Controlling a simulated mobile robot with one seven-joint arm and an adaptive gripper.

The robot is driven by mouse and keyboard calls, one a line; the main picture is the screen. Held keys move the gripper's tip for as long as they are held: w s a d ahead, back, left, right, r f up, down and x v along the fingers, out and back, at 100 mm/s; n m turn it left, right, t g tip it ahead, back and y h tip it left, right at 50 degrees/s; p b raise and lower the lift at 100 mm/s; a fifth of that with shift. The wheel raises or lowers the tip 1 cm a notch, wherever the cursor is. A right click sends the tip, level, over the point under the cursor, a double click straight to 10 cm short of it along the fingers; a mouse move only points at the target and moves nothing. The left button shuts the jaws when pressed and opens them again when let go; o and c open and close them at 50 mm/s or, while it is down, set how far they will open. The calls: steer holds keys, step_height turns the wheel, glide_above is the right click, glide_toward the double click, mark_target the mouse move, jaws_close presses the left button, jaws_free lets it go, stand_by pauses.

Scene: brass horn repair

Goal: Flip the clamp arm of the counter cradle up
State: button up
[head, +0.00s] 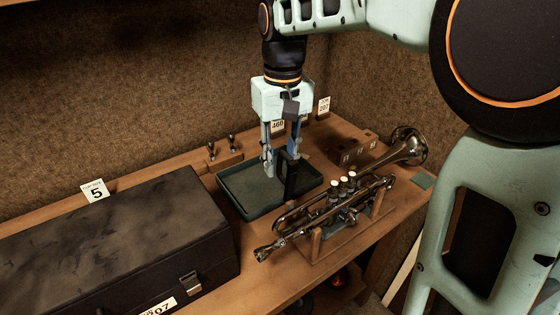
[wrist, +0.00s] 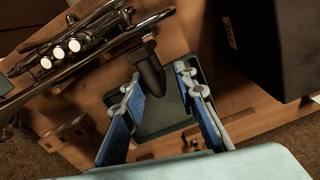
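The counter cradle (head: 316,244) is a wooden stand holding a dark silver trumpet (head: 340,208) with white-topped valves; the trumpet also shows in the wrist view (wrist: 72,58). A black bar, apparently the clamp arm (head: 291,180), stands roughly upright at the cradle's far side. In the wrist view a dark, blunt piece (wrist: 148,70), apparently the same arm, reaches between my fingertips. My gripper (head: 281,165) points down with its fingers apart around or beside the bar; they also show apart in the wrist view (wrist: 157,77). I see no clear contact. The bar's hinge is hidden.
A green-rimmed tray (head: 240,207) lies behind the cradle. A large black case (head: 110,245) fills the left of the counter. A wooden block (head: 354,148) and small pegs on a block (head: 222,158) stand at the back. The felt wall (head: 180,70) is close behind.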

steer(key=shift+f, duration=0.2)
jaws_close()
